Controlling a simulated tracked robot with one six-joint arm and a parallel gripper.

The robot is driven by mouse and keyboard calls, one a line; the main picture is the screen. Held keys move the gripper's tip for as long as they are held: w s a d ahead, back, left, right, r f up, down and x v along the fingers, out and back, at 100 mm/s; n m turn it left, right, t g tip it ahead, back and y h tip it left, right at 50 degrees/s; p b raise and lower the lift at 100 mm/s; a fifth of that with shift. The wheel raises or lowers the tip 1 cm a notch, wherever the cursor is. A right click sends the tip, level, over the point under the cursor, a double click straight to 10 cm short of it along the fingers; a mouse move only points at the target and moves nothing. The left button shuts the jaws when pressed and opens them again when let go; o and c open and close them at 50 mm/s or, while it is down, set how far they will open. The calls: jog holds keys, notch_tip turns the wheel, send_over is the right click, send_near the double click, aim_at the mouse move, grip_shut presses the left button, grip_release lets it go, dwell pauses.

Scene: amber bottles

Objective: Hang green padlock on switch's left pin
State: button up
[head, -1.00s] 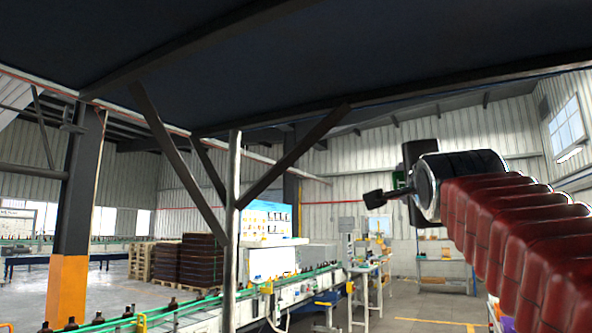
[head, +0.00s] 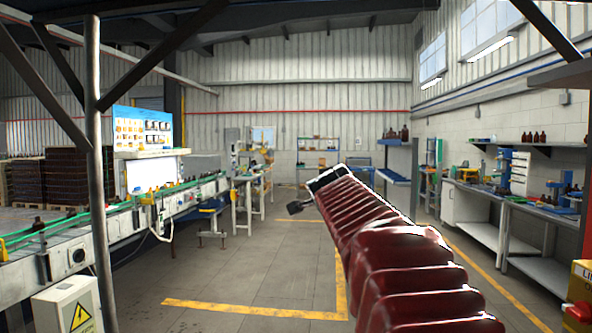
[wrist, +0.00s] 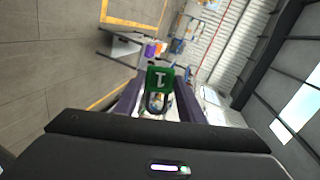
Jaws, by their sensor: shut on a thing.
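The green padlock (wrist: 160,78) is in the wrist view, with a white mark on its body and its dark shackle toward my gripper. My gripper (wrist: 158,98) is shut on it, with a purple finger on each side. In the head view my gripper (head: 299,206) is small and dark at the end of my red-sleeved arm; the padlock cannot be made out there. A yellow box (head: 582,274) with lettering and a red knob is cut off at the right edge. I cannot tell whether it is the switch; no pins can be made out.
A grey box with a yellow warning sign (head: 80,317) stands at the lower left beside a post (head: 97,180). A conveyor (head: 150,218) runs along the left. Workbenches (head: 510,205) line the right wall. The floor (head: 250,270) between is open.

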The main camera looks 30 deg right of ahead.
jog(key=s+d+f+g, duration=0.3)
jog(key=d+f, duration=0.1)
jog(key=f, duration=0.4)
jog(key=s+d+f+g, duration=0.3)
jog(key=d+f, duration=0.2)
jog(key=f, duration=0.3)
jog(key=s+d+f+g, duration=0.3)
jog(key=d+f, duration=0.1)
jog(key=f, duration=0.5)
jog(key=s+d+f+g, duration=0.1)
jog(key=s+d+g, duration=0.1)
jog(key=s, duration=0.7)
jog(key=s+d+f+m+g, duration=0.1)
jog(key=s+d+f+g, duration=0.1)
jog(key=s+g, duration=0.3)
jog(key=s+d+f+g, duration=0.1)
jog(key=s+d+g, duration=0.2)
jog(key=s, duration=1)
jog(key=shift+s+f+m+g+h, duration=0.3)
jog(key=shift+s+m+g, duration=0.1)
jog(key=shift+g, duration=0.2)
jog(key=shift+d, duration=0.15)
jog(key=r+x, duration=0.1)
jog(key=x, duration=0.8)
jog(key=shift+s+d+r, duration=0.2)
jog(key=shift+r, duration=0.15)
